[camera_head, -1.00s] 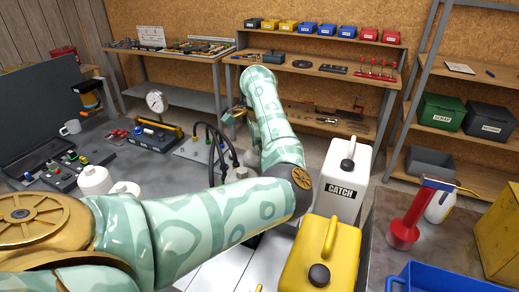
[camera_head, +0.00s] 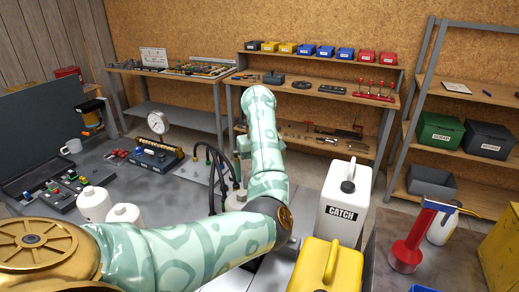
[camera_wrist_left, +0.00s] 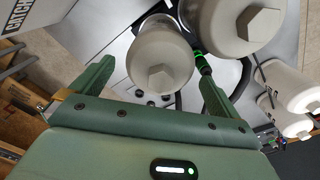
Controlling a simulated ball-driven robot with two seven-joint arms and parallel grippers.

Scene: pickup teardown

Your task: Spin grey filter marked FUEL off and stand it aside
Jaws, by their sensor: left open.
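No FUEL marking is readable on either, so I cannot tell which is the named filter. My left gripper (camera_wrist_left: 152,80) is open, with one green finger on each side of the centre canister; I see no clear contact. In the head view, my left forearm hides most of this area. My right gripper is not in view.
A white jug marked CATCH (camera_head: 341,205) and a yellow jug (camera_head: 328,268) stand right of my left arm. A gauge (camera_head: 158,122) and black hoses (camera_head: 216,165) are behind. A red funnel-like tool (camera_head: 408,250) stands at right.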

